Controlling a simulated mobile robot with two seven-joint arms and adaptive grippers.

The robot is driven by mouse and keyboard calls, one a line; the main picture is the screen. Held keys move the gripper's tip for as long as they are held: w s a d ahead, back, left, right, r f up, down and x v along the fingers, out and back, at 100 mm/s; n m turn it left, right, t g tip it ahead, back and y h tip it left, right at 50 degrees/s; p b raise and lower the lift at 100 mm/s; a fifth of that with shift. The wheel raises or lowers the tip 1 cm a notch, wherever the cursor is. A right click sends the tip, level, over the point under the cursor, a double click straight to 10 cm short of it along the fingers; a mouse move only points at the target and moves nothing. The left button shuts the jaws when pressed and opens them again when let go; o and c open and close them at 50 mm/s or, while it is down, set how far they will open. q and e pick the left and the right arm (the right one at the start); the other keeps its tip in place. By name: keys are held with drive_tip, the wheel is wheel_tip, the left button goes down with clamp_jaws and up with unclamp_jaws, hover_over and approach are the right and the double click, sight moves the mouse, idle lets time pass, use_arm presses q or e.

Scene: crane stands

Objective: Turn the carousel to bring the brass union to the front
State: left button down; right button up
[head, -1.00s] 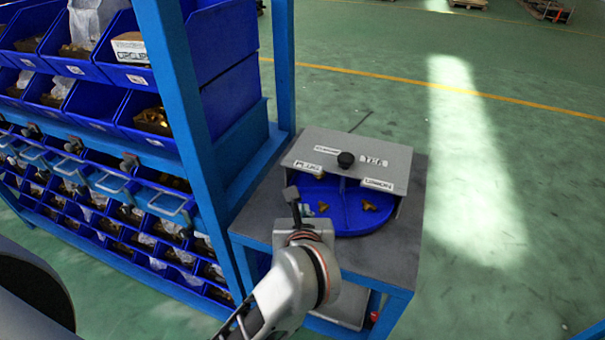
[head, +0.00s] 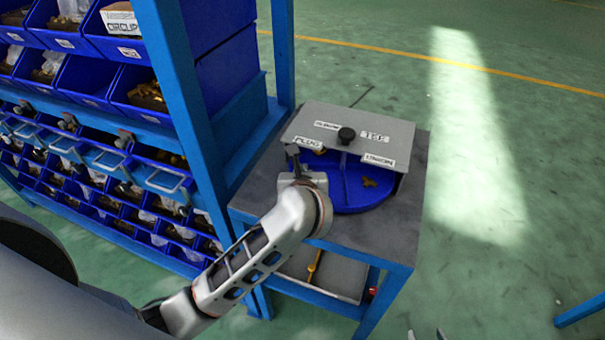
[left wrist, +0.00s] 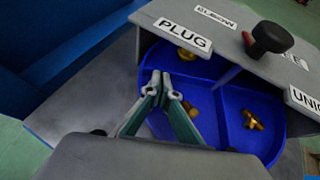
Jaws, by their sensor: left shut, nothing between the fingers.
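The blue carousel (head: 352,199) is a round tray split by dividers, partly under a grey cover (head: 375,131) with a black knob (head: 346,135). A tee-shaped brass fitting (left wrist: 252,120) lies in its front right compartment. Another brass piece (left wrist: 186,54) lies by the PLUG label, and a third (left wrist: 190,108) is partly behind my fingers. I cannot tell which is the brass union; the UNION label (left wrist: 305,99) is on the cover's right side. My left gripper (left wrist: 160,78) is shut and empty over the carousel's left front. My right gripper (head: 425,335) barely shows, its tips apart.
The carousel stands on a grey table (head: 388,236) with a blue frame and a lower shelf. A blue rack (head: 185,95) with bins of parts stands close on the left.

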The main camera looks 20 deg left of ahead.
use_arm(q)
drive_tip(key=shift+w+a, duration=0.15)
drive_tip(key=shift+w, duration=0.05)
use_arm(e)
drive_tip(key=shift+a, duration=0.1)
idle(0.4)
use_arm(q)
drive_tip(key=shift+w+a+m+h+b, duration=0.1)
drive_tip(key=shift+w+m+h+b, duration=0.05)
drive_tip(key=shift+m+h+b, duration=0.2)
use_arm(e)
drive_tip(key=shift+w+a+r, duration=0.15)
drive_tip(key=shift+a+r, duration=0.05)
drive_tip(key=shift+a, duration=0.15)
